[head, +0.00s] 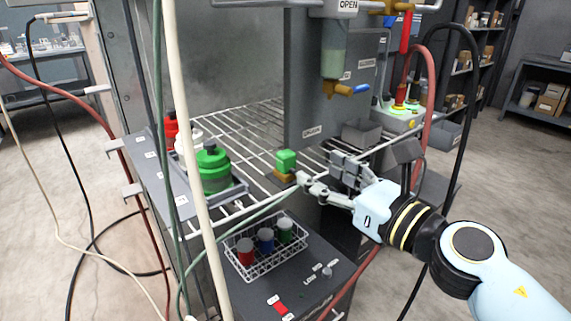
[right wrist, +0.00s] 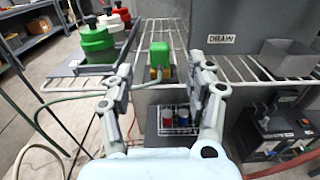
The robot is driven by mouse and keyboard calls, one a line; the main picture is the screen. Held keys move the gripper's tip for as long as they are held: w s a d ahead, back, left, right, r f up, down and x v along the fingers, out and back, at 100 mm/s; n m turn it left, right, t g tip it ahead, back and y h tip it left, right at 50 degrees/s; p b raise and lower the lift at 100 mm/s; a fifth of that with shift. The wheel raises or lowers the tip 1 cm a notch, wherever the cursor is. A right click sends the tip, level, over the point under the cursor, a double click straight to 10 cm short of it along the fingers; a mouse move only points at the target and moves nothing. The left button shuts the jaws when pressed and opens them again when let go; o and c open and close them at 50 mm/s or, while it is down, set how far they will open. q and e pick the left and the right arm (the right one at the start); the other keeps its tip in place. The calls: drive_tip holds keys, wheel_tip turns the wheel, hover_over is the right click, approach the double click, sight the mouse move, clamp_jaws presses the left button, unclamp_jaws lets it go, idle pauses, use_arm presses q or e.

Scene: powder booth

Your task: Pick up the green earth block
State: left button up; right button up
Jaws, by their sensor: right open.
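The green earth block (head: 286,160) sits on a small yellow-brown base on the wire rack, left of the grey panel marked DRAIN. In the right wrist view the green block (right wrist: 159,55) stands ahead, between the lines of my two fingers. My right gripper (head: 318,176) is open and empty. Its fingertips (right wrist: 164,78) point at the block from the right in the head view, and a small gap seems to separate them. My left gripper is not in view.
A large green-lidded container (head: 213,172) stands left of the block, with red and white ones behind. A wire basket (head: 261,262) with red, blue and green jars sits below. The DRAIN panel (head: 330,95) rises close behind. Hoses and a pale pole (head: 185,130) cross the front left.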

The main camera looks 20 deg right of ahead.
sight(291, 157)
drive_tip(key=x, duration=0.9)
drive_tip(key=shift+w+a+f, duration=0.15)
drive_tip(key=shift+f, duration=0.2)
drive_tip(key=shift+w+a, duration=0.1)
drive_tip(key=shift+w, duration=0.25)
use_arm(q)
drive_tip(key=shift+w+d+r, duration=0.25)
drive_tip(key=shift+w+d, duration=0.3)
use_arm(e)
drive_tip(key=shift+c, duration=0.3)
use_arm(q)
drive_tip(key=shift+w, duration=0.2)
use_arm(e)
clamp_jaws()
